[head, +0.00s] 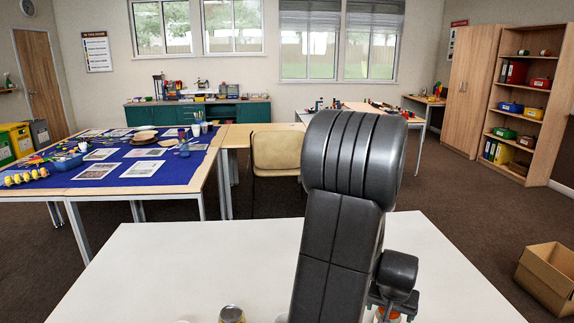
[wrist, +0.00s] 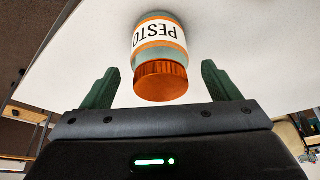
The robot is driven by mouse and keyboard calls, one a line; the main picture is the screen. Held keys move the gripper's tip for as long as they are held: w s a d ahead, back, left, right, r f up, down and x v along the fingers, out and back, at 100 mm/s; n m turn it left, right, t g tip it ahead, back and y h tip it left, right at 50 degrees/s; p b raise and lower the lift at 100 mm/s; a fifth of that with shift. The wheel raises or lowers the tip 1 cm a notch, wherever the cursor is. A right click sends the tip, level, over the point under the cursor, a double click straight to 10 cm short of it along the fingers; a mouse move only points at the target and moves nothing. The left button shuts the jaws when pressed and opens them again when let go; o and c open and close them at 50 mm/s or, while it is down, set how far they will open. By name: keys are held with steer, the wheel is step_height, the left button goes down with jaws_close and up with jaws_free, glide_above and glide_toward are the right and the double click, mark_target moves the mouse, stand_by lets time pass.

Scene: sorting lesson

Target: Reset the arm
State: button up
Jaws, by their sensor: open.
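My arm (head: 345,210) reaches down over the white table (head: 200,260) in the head view, bent at a dark grey joint. In the wrist view my gripper (wrist: 161,70) is open, its two green fingers apart. A pesto jar (wrist: 160,42) with a white label and an orange lid shows between the fingers, with gaps on both sides. The jar looks upside down in that view and stands on the white surface.
A can (head: 231,314) and other partly cut-off items stand at the near table edge. The rest of the white tabletop is clear. A cardboard box (head: 547,278) lies on the floor at right. A blue-covered table (head: 110,180) and a chair (head: 276,150) stand beyond.

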steer(key=x, duration=0.4)
steer(key=shift+f+b, duration=0.1)
steer(key=shift+b, duration=0.2)
steer(key=shift+r, duration=0.3)
